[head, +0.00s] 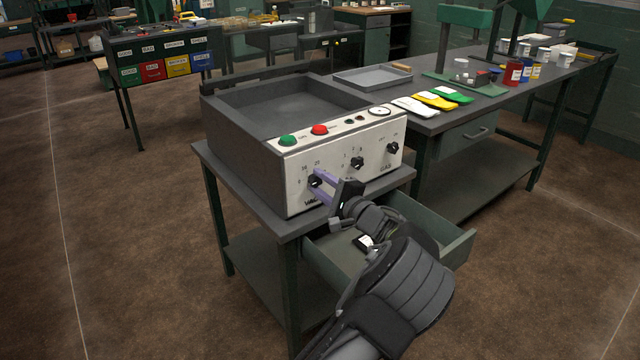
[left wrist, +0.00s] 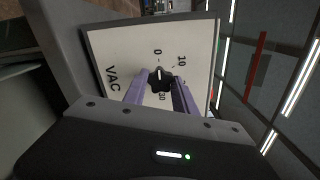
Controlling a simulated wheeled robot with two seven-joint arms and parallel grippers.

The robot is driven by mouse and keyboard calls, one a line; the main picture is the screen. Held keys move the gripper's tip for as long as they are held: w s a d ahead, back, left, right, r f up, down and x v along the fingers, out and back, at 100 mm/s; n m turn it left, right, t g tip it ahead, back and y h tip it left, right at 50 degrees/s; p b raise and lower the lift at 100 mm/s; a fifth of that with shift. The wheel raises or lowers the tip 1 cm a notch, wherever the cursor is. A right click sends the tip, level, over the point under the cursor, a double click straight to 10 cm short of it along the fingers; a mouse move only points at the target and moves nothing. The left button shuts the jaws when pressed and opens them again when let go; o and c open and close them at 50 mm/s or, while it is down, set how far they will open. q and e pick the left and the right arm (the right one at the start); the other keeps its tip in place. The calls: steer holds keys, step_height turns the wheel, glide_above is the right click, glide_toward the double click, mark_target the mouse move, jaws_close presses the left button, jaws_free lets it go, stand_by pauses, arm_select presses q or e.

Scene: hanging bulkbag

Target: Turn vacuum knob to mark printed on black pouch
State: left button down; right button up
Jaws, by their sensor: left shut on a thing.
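The vacuum knob (head: 315,180) is the black lobed knob at the left end of the white control panel, above the letters VAC. My left gripper (head: 320,181) has its purple fingers on both sides of this knob and is shut on it. In the left wrist view the knob (left wrist: 159,81) sits between the fingers; its white line points roughly toward the 0. The marks 10 and 30 also show there. A small black item with a white patch (head: 364,242), perhaps the black pouch, lies in the open drawer, partly hidden by my arm; its print is unreadable. My right gripper is not in view.
The drawer (head: 455,249) stands open below. White, yellow and green pouches (head: 436,100) lie on the bench behind.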

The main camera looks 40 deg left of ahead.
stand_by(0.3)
arm_select(q)
steer(key=shift+r+m+p, duration=0.1)
steer(key=shift+m+p, duration=1.2)
steer(key=shift+m, duration=0.1)
steer(key=m+p, duration=0.2)
steer(key=m, duration=0.1)
steer(key=shift+m+p, duration=0.3)
steer(key=shift+p, duration=0.05)
steer(key=m+p, duration=0.2)
steer(key=m, duration=0.1)
steer(key=shift+m, duration=0.3)
steer(key=m+p, duration=0.2)
steer(key=m, duration=0.1)
steer(key=shift+s+m+p, duration=0.1)
steer(key=shift+m+p, duration=0.2)
steer(key=shift+p, duration=0.05)
steer(key=m+p, duration=0.2)
steer(key=m, duration=0.3)
steer(key=shift+p, duration=0.3)
steer(key=m+p, duration=0.1)
steer(key=m, duration=0.4)
steer(key=shift+f, duration=0.2)
